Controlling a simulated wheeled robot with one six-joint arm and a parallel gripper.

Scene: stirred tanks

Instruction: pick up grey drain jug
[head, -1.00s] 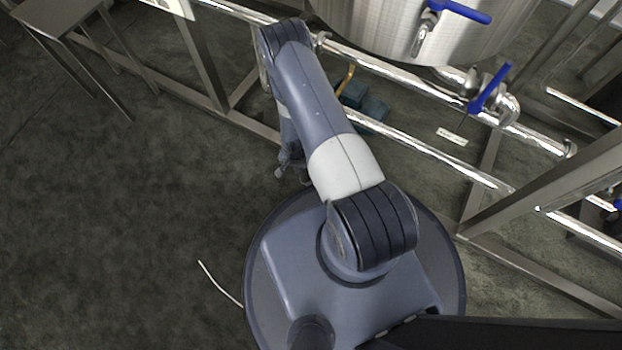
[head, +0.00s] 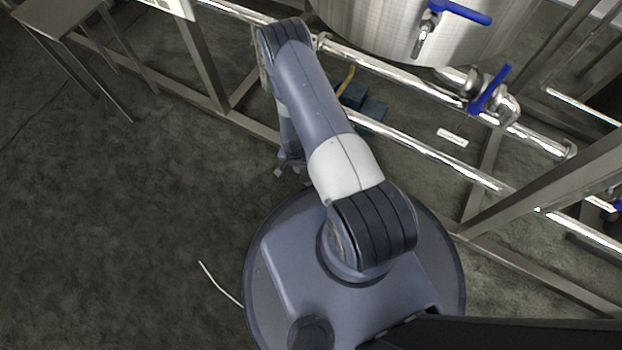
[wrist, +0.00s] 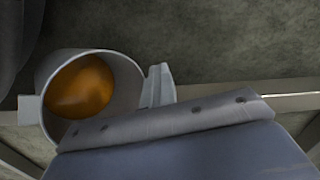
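The grey drain jug (wrist: 126,72) stands out at the left of the wrist view, its round mouth facing the camera and amber liquid inside. A pale tab (wrist: 28,109) shows at its left side. Close by its right side are pale upright pieces (wrist: 160,86); I cannot tell whether these are fingers or handle. My gripper's blue-grey body fills the bottom of the wrist view and hides the jug's lower part. In the head view my gripper (head: 287,168) shows only partly, low beside my arm, and I cannot make out the jug there.
Steel frame legs and shiny pipes (head: 420,152) run beside my arm under a steel tank (head: 385,30) with blue-handled valves (head: 490,90). Teal items (head: 370,107) lie behind the pipe. A steel table (head: 55,18) stands upper left. The floor at left is mostly clear.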

